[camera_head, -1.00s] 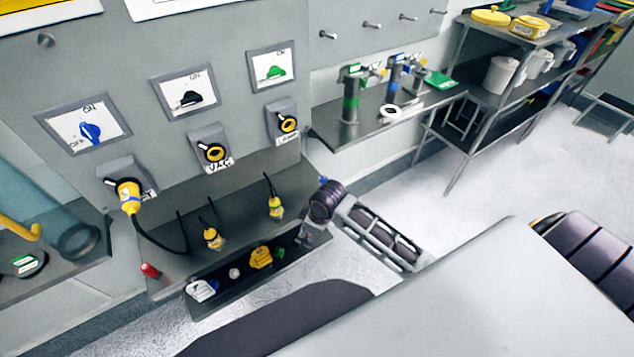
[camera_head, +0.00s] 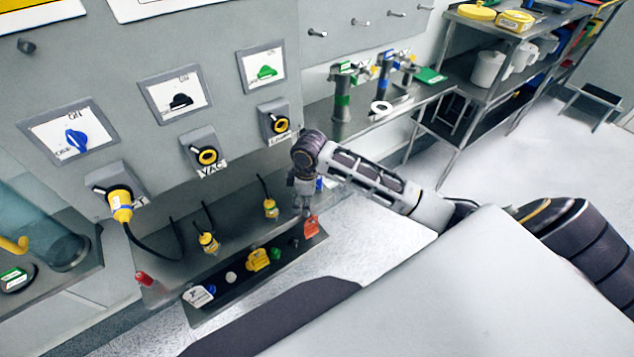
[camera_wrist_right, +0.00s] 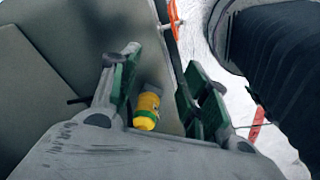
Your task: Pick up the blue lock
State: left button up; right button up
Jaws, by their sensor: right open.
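A small blue piece (camera_head: 211,289), which looks like the blue lock, lies beside a white tag (camera_head: 197,296) at the left end of the dark lower tray (camera_head: 228,306) in the head view. It is too small to make out fully. My right gripper (camera_head: 303,207) is open and empty above the right end of that tray, well to the right of the blue piece. In the right wrist view its open fingers (camera_wrist_right: 162,65) frame a yellow plug (camera_wrist_right: 147,110) lying beyond them. The blue piece is not visible there. My left gripper is out of view.
The tray also holds a white piece (camera_head: 231,278), a yellow lock (camera_head: 258,260), a green piece (camera_head: 276,254) and a red tag (camera_head: 311,227). Yellow plugs (camera_head: 208,243) sit on the shelf above. A cable hangs from the plugged-in yellow connector (camera_head: 120,204).

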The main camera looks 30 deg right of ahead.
notch_tip(320, 180, up, 9)
jog(key=n+g+h, duration=0.1)
jog(key=n, duration=0.1)
send_over(319, 177)
jog(key=shift+s+r, duration=0.15)
jog(key=shift+r, duration=0.5)
jog(key=shift+f, duration=0.1)
notch_tip(319, 177, down, 8)
jog(key=shift+f, duration=0.25)
jog(key=shift+w+f+p, duration=0.15)
jog(key=shift+f+p, duration=0.2)
jog(key=shift+f, duration=0.95)
jog(key=shift+w+f+p, duration=0.1)
jog(key=shift+f+p, duration=0.2)
jog(key=shift+f, duration=1)
